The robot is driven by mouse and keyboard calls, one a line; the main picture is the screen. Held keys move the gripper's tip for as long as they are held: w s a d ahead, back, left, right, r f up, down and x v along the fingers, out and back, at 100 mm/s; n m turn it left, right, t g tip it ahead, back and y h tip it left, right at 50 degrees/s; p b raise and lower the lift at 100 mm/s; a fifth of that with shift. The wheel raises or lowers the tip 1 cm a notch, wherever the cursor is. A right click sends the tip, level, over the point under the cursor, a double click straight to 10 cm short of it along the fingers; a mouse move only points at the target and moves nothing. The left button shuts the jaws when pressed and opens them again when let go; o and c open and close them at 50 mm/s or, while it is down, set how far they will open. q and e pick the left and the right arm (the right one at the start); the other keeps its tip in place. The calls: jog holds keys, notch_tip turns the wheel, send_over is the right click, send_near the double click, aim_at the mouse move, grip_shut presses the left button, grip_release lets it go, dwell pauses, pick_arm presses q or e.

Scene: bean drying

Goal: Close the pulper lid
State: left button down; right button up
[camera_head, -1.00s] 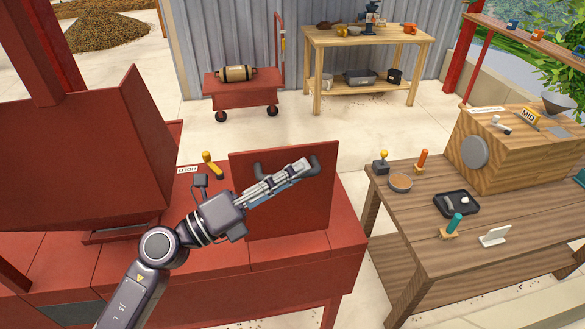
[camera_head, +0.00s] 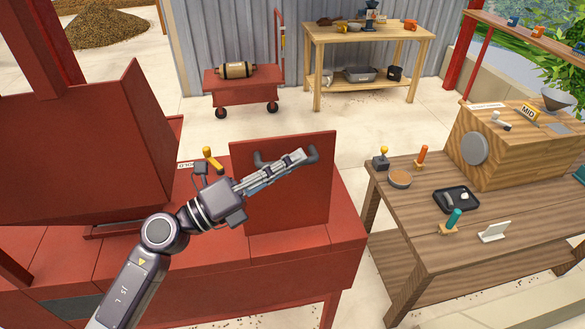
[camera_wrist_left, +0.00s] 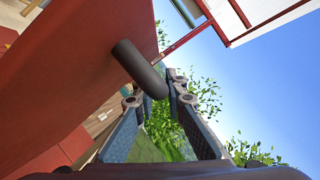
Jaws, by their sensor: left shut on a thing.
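The pulper lid (camera_head: 292,200) is a red flat panel standing roughly upright on the red pulper body (camera_head: 345,240), with its face toward me. A dark handle (camera_head: 314,152) is fixed near its top edge; one handle post also shows in the left wrist view (camera_wrist_left: 140,70). My left gripper (camera_head: 298,158) lies across the handle and is shut on it, hiding the middle of the bar. In the left wrist view its fingertips (camera_wrist_left: 178,82) come close together beside the post. My right gripper is in neither view.
A large red hopper (camera_head: 85,150) stands left of the lid. A yellow lever (camera_head: 211,157) is just left of the lid. A wooden bench (camera_head: 420,220) with small tools stands at the right, across a floor gap. A red cart (camera_head: 240,88) is behind.

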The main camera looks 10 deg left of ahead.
aim_at(279, 152)
pick_arm(q)
jog(key=w, duration=0.1)
jog(key=w+a, duration=0.1)
jog(key=w, duration=0.1)
jog(key=w+b, duration=0.1)
jog(key=shift+w+a+f, duration=0.1)
jog(key=shift+w+a, duration=0.15)
jog(key=c, duration=2)
grip_release()
jog(key=shift+o, duration=0.2)
